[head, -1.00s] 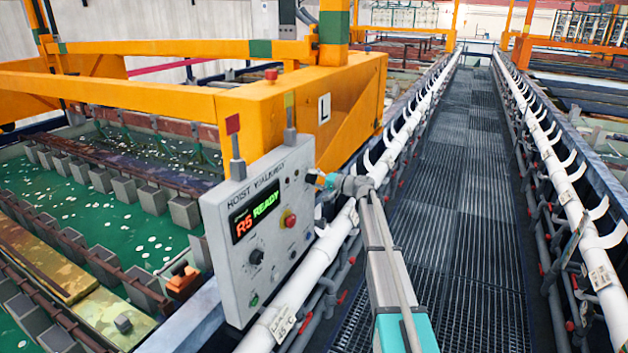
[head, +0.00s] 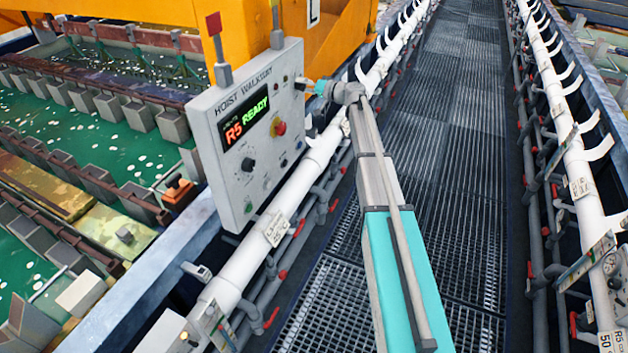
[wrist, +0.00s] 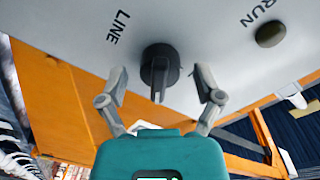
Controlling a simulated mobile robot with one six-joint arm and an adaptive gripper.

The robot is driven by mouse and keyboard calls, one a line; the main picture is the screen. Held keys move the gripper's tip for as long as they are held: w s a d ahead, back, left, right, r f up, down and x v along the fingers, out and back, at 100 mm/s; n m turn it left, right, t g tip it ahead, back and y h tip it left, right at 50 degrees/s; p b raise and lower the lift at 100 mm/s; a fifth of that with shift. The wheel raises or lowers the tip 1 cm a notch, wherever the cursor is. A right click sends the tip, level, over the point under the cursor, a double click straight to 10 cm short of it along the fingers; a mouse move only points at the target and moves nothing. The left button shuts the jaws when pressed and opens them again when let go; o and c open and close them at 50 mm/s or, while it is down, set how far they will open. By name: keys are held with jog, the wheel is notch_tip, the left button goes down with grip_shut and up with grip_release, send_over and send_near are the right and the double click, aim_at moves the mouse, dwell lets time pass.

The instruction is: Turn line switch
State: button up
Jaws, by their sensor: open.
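The line switch (wrist: 160,65) is a round black knob with a protruding handle bar, on the grey panel beside the printed word LINE in the wrist view. My gripper (wrist: 162,84) is open, one finger on each side of the knob, with visible gaps and no clear contact. In the head view my gripper (head: 311,86) is at the upper right part of the grey control panel (head: 205,125). The switch cannot be made out clearly there.
The panel carries a display (head: 246,118) reading R5 READY, a red button (head: 279,127) and a black knob (head: 248,164). A dark round RUN part (wrist: 270,33) sits near the switch. A white pipe (head: 235,277) runs below the panel. A grated walkway (head: 455,130) is clear.

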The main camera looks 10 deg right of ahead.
jog(key=n, duration=0.8)
jog(key=shift+t+b, duration=0.3)
jog(key=shift+b, duration=0.05)
jog(key=v, duration=1.4)
jog(key=s+a+f+g+h+b, duration=0.1)
jog(key=s+a+f+g+b, duration=0.1)
jog(key=s+a+f+b, duration=0.2)
jog(key=s+a+f+m+g+h+b, duration=0.1)
jog(key=s+a+f+b, duration=0.3)
jog(key=f, duration=0.7)
jog(key=s+a+f+g+h+b, duration=0.2)
jog(key=s+a+f+g+b, duration=0.1)
jog(key=f, duration=0.5)
jog(key=s+b, duration=0.1)
jog(key=s, duration=0.1)
jog(key=shift+s+a+m+g, duration=0.3)
jog(key=shift+s+a+m, duration=0.1)
jog(key=shift+f, duration=0.1)
